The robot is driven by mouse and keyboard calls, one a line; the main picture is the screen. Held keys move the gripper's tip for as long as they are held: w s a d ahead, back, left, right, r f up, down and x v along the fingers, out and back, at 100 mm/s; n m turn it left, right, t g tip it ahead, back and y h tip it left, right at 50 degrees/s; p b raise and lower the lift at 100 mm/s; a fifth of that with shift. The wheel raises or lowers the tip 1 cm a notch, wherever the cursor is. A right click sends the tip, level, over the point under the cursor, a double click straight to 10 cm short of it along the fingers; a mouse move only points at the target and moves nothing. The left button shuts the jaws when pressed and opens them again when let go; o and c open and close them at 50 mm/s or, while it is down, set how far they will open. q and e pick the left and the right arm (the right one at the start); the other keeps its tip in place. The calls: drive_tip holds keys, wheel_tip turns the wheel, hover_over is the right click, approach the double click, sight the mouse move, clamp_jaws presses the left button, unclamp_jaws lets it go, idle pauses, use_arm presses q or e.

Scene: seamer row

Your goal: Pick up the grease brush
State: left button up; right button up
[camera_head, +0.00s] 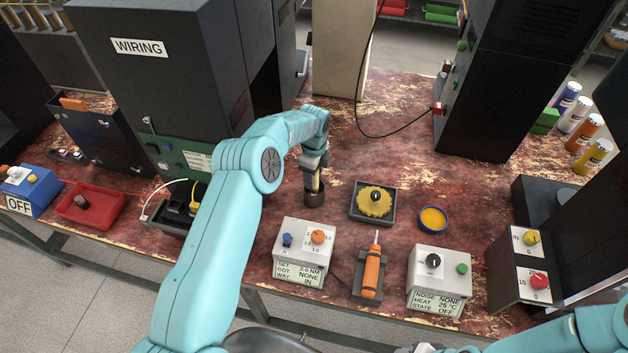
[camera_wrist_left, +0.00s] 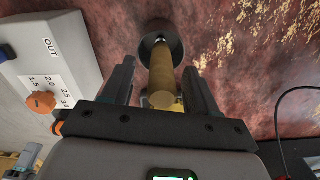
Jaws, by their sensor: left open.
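A brush with a tan, brass-coloured handle stands in a small dark round cup (camera_head: 314,198); I take it to be the grease brush (camera_wrist_left: 163,78). Its lower end is hidden in the cup (camera_wrist_left: 152,28). My left gripper (camera_head: 315,176) points down just above the cup. In the left wrist view its two dark fingers (camera_wrist_left: 158,85) are open, one on each side of the handle. I cannot tell whether either finger touches it. My right arm shows at the bottom right of the head view, but its fingers are out of frame.
A control box with an orange knob (camera_head: 303,256) stands in front of the cup. A tray with a yellow gear (camera_head: 374,202), an orange screwdriver (camera_head: 372,271) and a blue-rimmed dish (camera_head: 433,220) are to the right. The dark WIRING cabinet (camera_head: 165,85) stands left. Table behind the cup is clear.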

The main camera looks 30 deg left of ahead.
use_arm(q)
drive_tip(key=shift+w+f, duration=0.1)
drive_tip(key=shift+w, duration=0.05)
clamp_jaws()
